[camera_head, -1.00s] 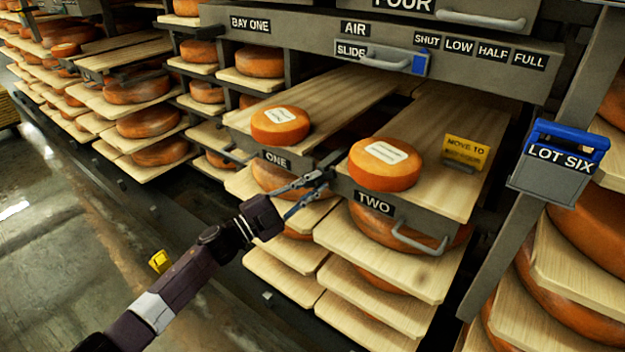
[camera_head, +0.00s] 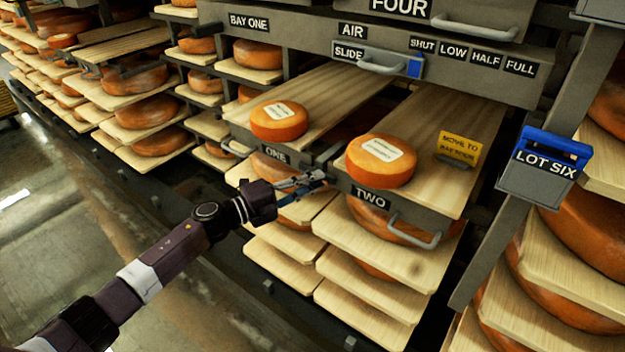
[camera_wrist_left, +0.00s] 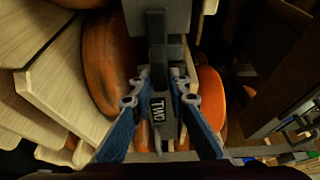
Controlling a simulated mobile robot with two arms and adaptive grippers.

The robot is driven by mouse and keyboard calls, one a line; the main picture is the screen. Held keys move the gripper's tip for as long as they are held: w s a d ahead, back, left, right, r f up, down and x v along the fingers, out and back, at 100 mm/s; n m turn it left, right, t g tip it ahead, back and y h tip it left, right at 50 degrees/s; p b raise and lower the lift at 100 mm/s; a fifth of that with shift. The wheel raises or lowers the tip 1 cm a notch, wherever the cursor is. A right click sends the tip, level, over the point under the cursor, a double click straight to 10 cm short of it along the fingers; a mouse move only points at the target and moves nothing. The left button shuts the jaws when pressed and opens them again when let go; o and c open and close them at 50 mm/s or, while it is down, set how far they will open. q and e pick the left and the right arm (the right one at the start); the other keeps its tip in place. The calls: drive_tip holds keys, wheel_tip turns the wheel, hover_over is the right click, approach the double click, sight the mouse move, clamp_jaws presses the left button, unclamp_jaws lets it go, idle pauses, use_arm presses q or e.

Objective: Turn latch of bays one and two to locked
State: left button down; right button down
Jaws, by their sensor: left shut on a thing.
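Bay one's drawer, labelled ONE (camera_head: 275,155), and bay two's drawer, labelled TWO (camera_head: 371,198), stand side by side, each with a wheel of orange cheese on its board. My left gripper (camera_head: 314,180) is at the gap between their fronts. In the left wrist view its blue fingers (camera_wrist_left: 160,92) are shut on a dark grey latch part (camera_wrist_left: 158,55), with the TWO label just below it. The fingers cover much of the latch in the head view, so its exact turn is unclear. My right gripper is out of view.
Bay two's front has a grey handle (camera_head: 414,236). A yellow sign (camera_head: 458,148) stands on its board. A LOT SIX box (camera_head: 543,170) hangs on the post at right. A slide handle (camera_head: 380,64) is above. The floor at left is clear.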

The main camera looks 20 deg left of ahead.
use_arm(q)
drive_tip(key=shift+f, duration=0.1)
idle(0.3)
drive_tip(key=c, duration=1.9)
unclamp_jaws()
drive_tip(key=shift+c, duration=0.2)
drive_tip(key=v, duration=1.2)
drive_tip(key=shift+a, duration=0.1)
